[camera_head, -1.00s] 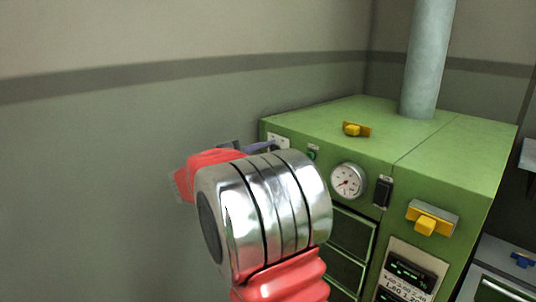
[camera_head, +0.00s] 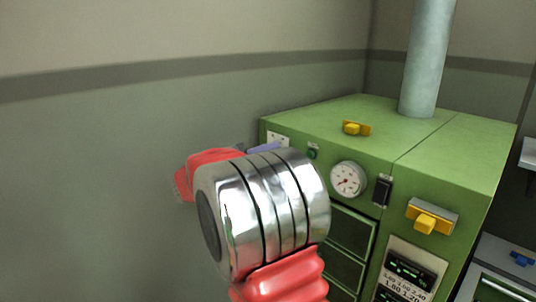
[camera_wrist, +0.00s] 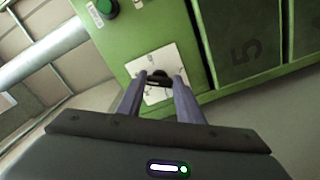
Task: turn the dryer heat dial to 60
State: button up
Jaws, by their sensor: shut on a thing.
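The heat dial is a small black knob (camera_wrist: 158,75) on a white marked plate (camera_wrist: 152,95) on the green dryer's front, seen in the wrist view. My gripper (camera_wrist: 160,79) is shut on the knob, with a grey-purple finger on either side of it. The plate's marks are too small to read, so I cannot tell the setting. In the head view the green dryer (camera_head: 330,119) stands at the right, and a corner of the plate (camera_head: 277,137) shows at its left end. One finger of my gripper (camera_head: 266,147) shows there; the knob is hidden behind my arm.
A round gauge (camera_head: 348,179), a black switch (camera_head: 383,191), a green button (camera_head: 313,153) and yellow handles or clips (camera_head: 425,222) sit on the dryer. A grey pipe (camera_head: 427,65) rises from its top. Plain wall lies left of my arm.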

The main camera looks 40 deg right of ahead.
jog(key=m, duration=0.7)
jog(key=f+m, duration=0.1)
jog(key=m, duration=0.3)
jog(key=shift+w+m, duration=0.2)
jog(key=shift+m, duration=0.1)
dwell(0.4)
jog(key=o, duration=1.1)
jog(key=shift+r, duration=0.25)
jog(key=shift+a, duration=0.1)
jog(key=a, duration=1.3)
jog(key=shift+s+a, duration=0.15)
jog(key=shift+a, duration=0.2)
